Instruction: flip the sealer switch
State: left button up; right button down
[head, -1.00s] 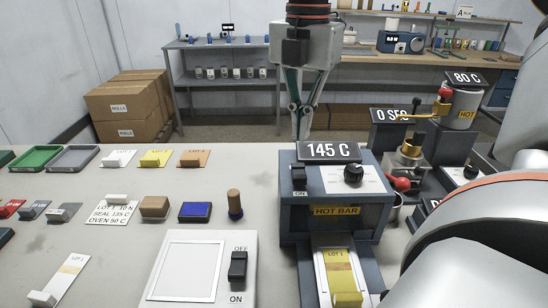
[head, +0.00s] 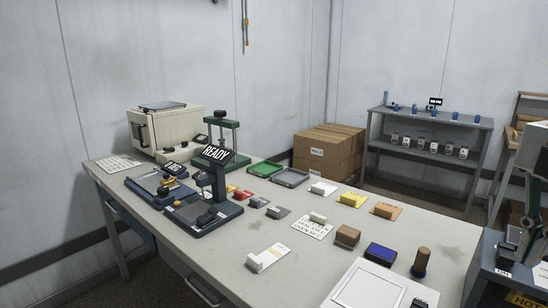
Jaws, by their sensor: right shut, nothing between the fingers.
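The blue-grey hot bar sealer (head: 482,285) is cut off at the lower right corner of the head view. Its small black switch (head: 504,256) stands on the top, with an ON label just in front of it. The sealer's readout and knob are out of view. My right gripper (head: 530,247) shows at the right edge, partly cut off, pointing down over the sealer close to the right of the switch. It is shut and empty; I cannot tell whether it touches the switch. My left gripper is not in view.
A white panel (head: 345,292) with its own black switch (head: 419,302) lies left of the sealer. A stamp (head: 421,262), blue pad (head: 380,254) and brown block (head: 347,236) stand nearby. A press marked READY (head: 216,153) and a cream oven (head: 176,130) stand farther left.

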aim_at(505, 253)
jog(key=k+j, duration=0.8)
jog(key=j, duration=0.2)
